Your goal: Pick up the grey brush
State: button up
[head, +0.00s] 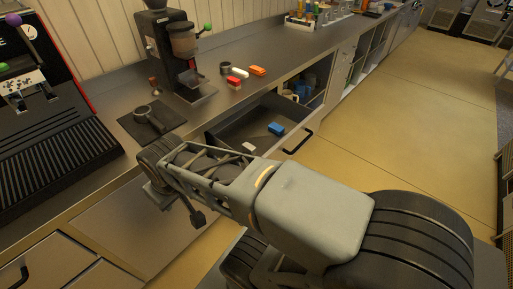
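I cannot make out a clearly grey brush. Small brush-like blocks lie on the counter behind the open drawer: a red one (234,83), a white one (240,72) and an orange one (257,71). In the open drawer (228,130) lie a blue block (276,129) and a pale grey-white piece (248,146), close to my arm; its kind is unclear. My gripper (170,190) is at the far end of my arm, low in front of the counter and left of the drawer. Its fingers are partly hidden, and nothing is visibly held.
A coffee grinder (178,50) stands behind the drawer. A portafilter (152,116) lies on a dark mat (128,122) to its left. An espresso machine (55,130) fills the left. The drawer handle (300,143) juts out. Floor (400,120) to the right is clear.

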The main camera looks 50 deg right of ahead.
aim_at(248, 149)
jog(key=z, duration=1.45)
jog(key=k, duration=0.45)
jog(key=z, duration=0.35)
jog(key=i, duration=1)
jog(key=u, duration=0.8)
